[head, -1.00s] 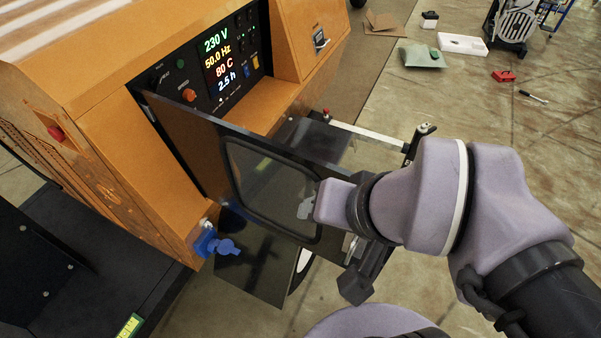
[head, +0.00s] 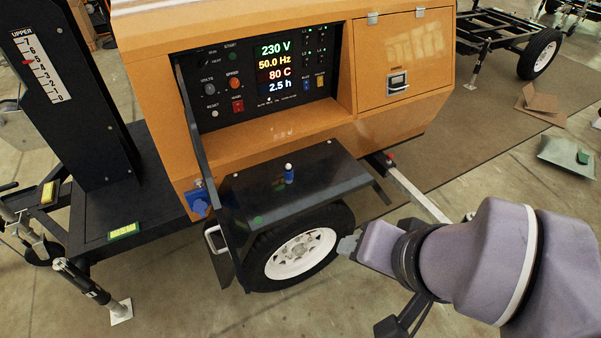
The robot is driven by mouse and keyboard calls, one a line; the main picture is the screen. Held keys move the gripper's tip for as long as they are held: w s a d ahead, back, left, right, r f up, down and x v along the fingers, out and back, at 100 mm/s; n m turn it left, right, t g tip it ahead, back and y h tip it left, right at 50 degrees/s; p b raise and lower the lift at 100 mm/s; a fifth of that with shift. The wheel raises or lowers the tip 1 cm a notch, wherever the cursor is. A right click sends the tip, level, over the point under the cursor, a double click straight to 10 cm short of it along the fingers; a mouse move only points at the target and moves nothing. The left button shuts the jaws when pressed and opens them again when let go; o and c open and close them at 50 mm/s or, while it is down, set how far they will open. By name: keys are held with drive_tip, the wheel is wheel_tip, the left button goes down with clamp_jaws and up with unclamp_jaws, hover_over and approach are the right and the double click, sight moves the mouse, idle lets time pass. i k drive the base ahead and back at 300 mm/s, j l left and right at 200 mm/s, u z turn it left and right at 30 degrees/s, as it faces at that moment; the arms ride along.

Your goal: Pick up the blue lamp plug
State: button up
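A small upright blue piece with a pale top (head: 289,174) stands on the black fender (head: 330,167) above the wheel. It looks like a plug, but it is too small to be sure. A blue socket or plug fitting (head: 197,203) sits on the lower left corner of the orange cabinet (head: 290,137). My gripper (head: 348,246) shows only as a small grey tip beyond my lavender wrist, at the lower right of the fender and apart from both blue pieces. Most of it is hidden, so its opening does not show.
The black panel door (head: 217,190) stands open, nearly edge-on, between the blue fitting and the fender. The lit control panel (head: 270,73) is above. The wheel (head: 300,254) is below the fender. A pale bar (head: 415,193) juts out at the right. Air above the fender is clear.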

sight(288, 170)
drive_tip(key=i+l+u, duration=0.35)
drive_tip(key=i+l, duration=0.15)
drive_tip(key=i+l+u, duration=0.35)
drive_tip(key=i+l, duration=0.2)
drive_tip(key=i+l+u, duration=0.15)
drive_tip(key=i, duration=0.15)
drive_tip(key=i+u, duration=0.15)
drive_tip(key=i, duration=0.15)
